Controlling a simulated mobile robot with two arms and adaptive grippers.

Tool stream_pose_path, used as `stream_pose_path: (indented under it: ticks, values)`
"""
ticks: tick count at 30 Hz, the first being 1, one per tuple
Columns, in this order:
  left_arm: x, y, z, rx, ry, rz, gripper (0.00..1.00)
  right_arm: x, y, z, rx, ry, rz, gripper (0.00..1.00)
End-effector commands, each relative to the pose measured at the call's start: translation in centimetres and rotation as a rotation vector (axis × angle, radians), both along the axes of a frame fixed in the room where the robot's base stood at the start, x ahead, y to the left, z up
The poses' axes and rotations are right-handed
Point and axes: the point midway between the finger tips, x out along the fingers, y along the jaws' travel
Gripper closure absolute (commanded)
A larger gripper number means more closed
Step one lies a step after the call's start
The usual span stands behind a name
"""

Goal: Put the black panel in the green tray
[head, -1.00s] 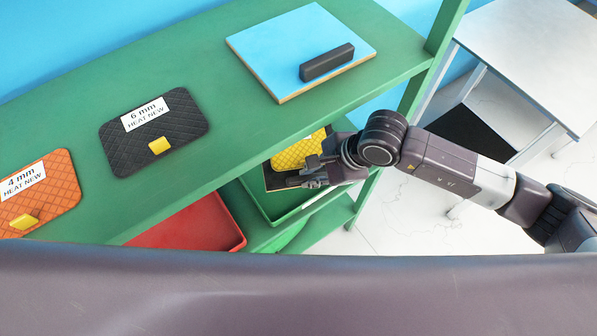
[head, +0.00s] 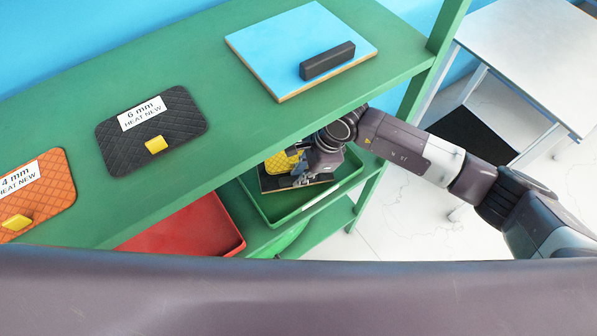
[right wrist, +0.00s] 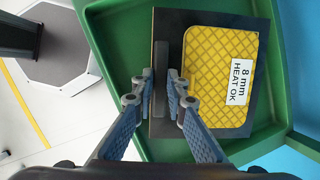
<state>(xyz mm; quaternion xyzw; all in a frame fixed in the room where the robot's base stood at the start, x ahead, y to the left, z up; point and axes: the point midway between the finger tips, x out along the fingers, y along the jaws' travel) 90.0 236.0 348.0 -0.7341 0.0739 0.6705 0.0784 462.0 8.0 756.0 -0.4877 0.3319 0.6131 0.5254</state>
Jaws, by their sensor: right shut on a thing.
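The black panel (head: 265,183) is a flat dark board with an upright black bar as handle; it also shows in the right wrist view (right wrist: 173,25). A yellow quilted pad (right wrist: 210,75) labelled "8 mm HEAT OK" lies on it. My right gripper (head: 301,178) is shut on the black bar, with a finger on each side in the right wrist view (right wrist: 160,82). The green tray (head: 252,200) is on the lower shelf, its wall around the panel in the right wrist view (right wrist: 105,35). I cannot tell whether the panel touches the tray floor. My left gripper is not in view.
The green upper shelf (head: 215,65) overhangs the tray. It carries a blue board (head: 285,40) with a black bar, a black pad (head: 180,110) and an orange pad (head: 50,185). A red tray (head: 190,230) stands left of the green tray. A shelf post (head: 412,95) is close to my right arm.

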Motion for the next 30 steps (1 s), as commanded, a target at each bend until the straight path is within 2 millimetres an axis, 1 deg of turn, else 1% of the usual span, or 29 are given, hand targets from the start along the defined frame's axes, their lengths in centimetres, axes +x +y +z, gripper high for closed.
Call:
stream_pose_path:
  ticks: [1, 5, 6, 7, 9, 19, 20, 24, 30]
  values:
    - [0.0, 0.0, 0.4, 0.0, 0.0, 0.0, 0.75, 0.3, 0.4, 0.4, -0.016, 0.024, -0.001, 1.0]
    - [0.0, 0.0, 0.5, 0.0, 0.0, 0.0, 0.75, 0.6, 0.6, 0.3, -0.058, 0.082, 0.001, 1.0]
    - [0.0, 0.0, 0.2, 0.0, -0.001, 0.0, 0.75, 0.5, 0.4, -0.3, -0.065, 0.092, 0.001, 1.0]
    - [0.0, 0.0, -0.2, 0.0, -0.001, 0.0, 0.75, 0.4, 0.4, -1.0, -0.064, 0.092, 0.0, 1.0]
    - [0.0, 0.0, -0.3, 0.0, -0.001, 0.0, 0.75, 0.5, 0.4, -1.4, -0.062, 0.089, 0.0, 1.0]
    - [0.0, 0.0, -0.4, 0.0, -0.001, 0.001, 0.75, 0.5, 0.4, -1.5, -0.06, 0.086, 0.001, 1.0]
    - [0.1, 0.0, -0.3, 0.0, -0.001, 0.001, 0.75, 0.5, 0.3, -1.6, -0.063, 0.086, 0.0, 0.85]
    - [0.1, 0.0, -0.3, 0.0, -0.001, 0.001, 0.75, 0.5, 0.3, -1.5, -0.063, 0.086, 0.0, 0.7]
    - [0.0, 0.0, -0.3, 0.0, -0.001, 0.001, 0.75, 0.5, 0.3, -1.5, -0.062, 0.087, 0.0, 0.7]
